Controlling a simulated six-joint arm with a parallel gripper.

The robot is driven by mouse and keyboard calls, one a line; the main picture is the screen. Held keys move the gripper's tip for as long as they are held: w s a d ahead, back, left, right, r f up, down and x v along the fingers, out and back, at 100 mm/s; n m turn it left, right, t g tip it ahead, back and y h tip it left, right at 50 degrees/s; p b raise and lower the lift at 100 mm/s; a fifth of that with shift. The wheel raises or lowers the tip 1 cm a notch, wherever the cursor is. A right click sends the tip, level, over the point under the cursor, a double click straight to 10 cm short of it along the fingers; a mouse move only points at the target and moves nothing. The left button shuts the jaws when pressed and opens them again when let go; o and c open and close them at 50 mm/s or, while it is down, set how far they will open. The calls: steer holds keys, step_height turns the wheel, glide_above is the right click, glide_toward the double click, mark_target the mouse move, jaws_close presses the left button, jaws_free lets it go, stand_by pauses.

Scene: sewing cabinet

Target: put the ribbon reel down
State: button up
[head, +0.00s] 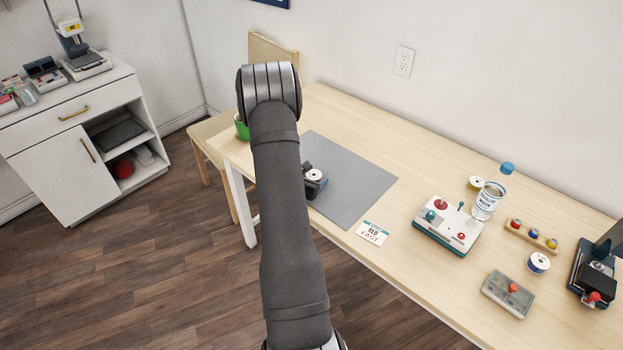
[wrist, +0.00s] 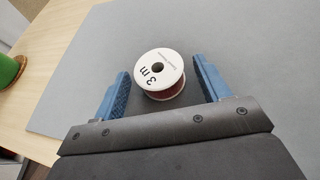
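The ribbon reel (wrist: 160,72) has a white top flange marked "3 m", a dark centre hole and reddish ribbon below. It sits upright on the grey mat (wrist: 245,40) in the wrist view. My gripper (wrist: 162,80) is open around it, with one blue finger on each side and narrow gaps between fingers and reel. In the head view, the reel (head: 314,175) shows as a small white disc beside my dark gripper (head: 316,184) over the mat (head: 358,185); my arm hides part of that area.
A green pot (head: 242,128) stands at the table's left end, partly behind my arm. A card (head: 372,233) lies by the mat's front right corner. A control box (head: 448,224), a bottle (head: 489,194) and other small items stand further right. The mat right of the reel is clear.

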steer(key=shift+r, duration=0.2)
steer(key=v, duration=1)
steer(key=shift+s+a, duration=0.25)
steer(key=shift+o, duration=0.5)
steer(key=shift+s+a+r, duration=0.25)
steer(key=shift+s, duration=0.3)
steer(key=shift+a, duration=0.1)
